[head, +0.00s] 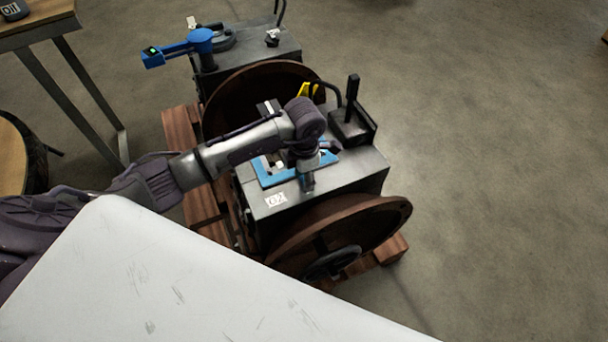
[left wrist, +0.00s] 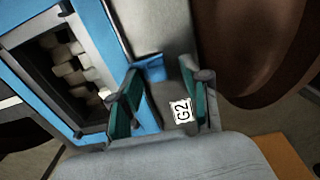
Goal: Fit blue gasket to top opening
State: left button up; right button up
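The blue gasket (head: 268,181) is a flat frame on top of the grey engine block (head: 350,183). In the left wrist view the gasket (left wrist: 100,32) frames the dark top opening (left wrist: 68,65), with several pale blocks inside. A small blue tab sticks out from its side. I cannot tell whether it lies fully flat. My left gripper (head: 307,184) is just above the gasket's near right part and hides some of it. In the left wrist view its teal fingers (left wrist: 165,103) are apart, with the tab beyond the gap between them. My right gripper is not in view.
A G2 label (head: 276,200) marks the block top. Brown round flanges (head: 350,222) stand at its ends. A black upright part (head: 352,118) and a yellow part (head: 308,90) rise behind. A blue arm-like device (head: 200,40) stands farther back. Floor at right is clear.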

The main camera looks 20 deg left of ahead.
pick_arm(q)
jog(key=shift+r, duration=4)
